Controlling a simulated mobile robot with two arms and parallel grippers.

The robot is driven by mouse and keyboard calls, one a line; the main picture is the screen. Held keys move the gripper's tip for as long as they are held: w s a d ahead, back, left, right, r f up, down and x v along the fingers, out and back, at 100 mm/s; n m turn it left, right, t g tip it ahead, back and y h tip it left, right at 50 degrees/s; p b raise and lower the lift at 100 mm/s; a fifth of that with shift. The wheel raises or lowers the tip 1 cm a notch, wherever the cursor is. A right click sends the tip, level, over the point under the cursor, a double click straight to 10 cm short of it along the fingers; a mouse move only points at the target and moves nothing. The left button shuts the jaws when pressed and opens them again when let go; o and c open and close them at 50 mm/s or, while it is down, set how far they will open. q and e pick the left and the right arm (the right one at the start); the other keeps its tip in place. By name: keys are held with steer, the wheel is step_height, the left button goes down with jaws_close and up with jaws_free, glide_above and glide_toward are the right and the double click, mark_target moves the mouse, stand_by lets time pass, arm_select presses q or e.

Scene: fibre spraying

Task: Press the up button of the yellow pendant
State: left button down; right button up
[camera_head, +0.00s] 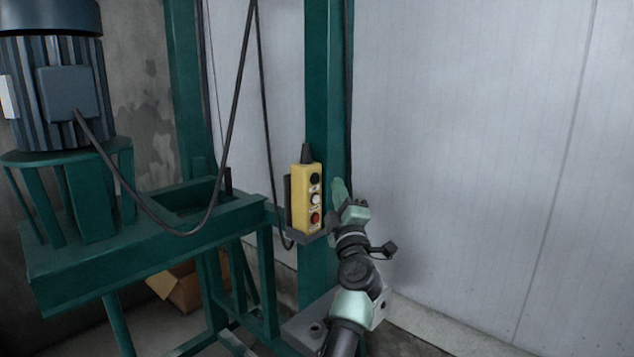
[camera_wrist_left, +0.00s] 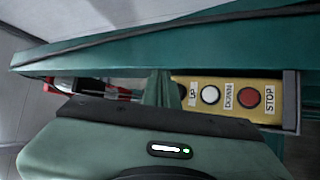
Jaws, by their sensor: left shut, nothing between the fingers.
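The yellow pendant (camera_head: 298,205) hangs upright against the green post in the head view. It has a black button (camera_head: 314,178) on top, a white one (camera_head: 314,199) in the middle and a red one (camera_head: 315,218) below. In the left wrist view the pendant (camera_wrist_left: 220,95) lies sideways, with labels UP, DOWN and STOP. My left gripper (camera_head: 338,183) is shut and empty, just right of the pendant at the black button's height. Its fingers (camera_wrist_left: 164,84) overlap the pendant's end; contact cannot be told.
A green post (camera_head: 328,70) stands behind the pendant, and cables hang left of it. A motor (camera_head: 55,90) sits on the green frame (camera_head: 110,250) at left. A cardboard box (camera_head: 180,287) lies below. The pale wall (camera_head: 480,130) at right leaves open space.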

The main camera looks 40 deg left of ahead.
mark_target(316, 179)
arm_select(q)
steer(key=shift+w+a+p, duration=0.1)
steer(key=shift+a+p, duration=0.35)
steer(key=shift+a, duration=1.05)
stand_by(0.9)
steer(key=shift+a+p, duration=0.35)
steer(key=shift+a, duration=0.1)
